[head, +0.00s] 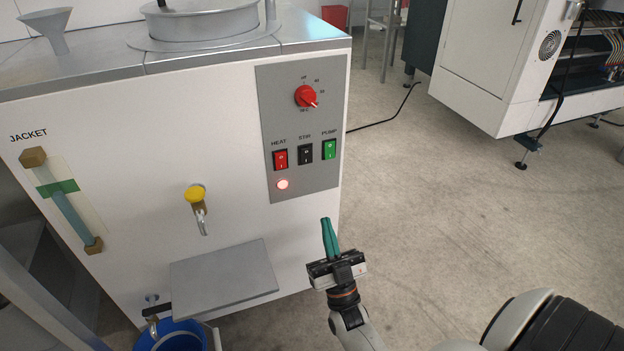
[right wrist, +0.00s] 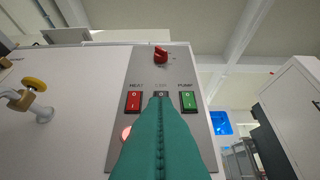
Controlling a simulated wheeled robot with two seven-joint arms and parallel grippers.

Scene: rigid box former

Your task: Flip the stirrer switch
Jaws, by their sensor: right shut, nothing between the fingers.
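The stirrer switch (head: 305,153) is a black rocker under the label STIR on the grey control panel (head: 262,110), between the red HEAT switch (head: 280,159) and the green PUMP switch (head: 329,149). In the right wrist view the stirrer switch (right wrist: 161,95) shows only at its top; my fingers hide the rest. My right gripper (head: 325,222) has teal fingers, shut and empty, pointing up below the panel in the head view. In the right wrist view its fingertips (right wrist: 160,102) line up with the stirrer switch. Contact does not show. My left gripper is not in view.
A red knob (head: 305,96) sits above the switches and a lit lamp (head: 282,184) below HEAT. A yellow-handled tap (head: 195,194) and grey shelf (head: 222,279) project from the white front. A blue bucket (head: 172,335) stands below.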

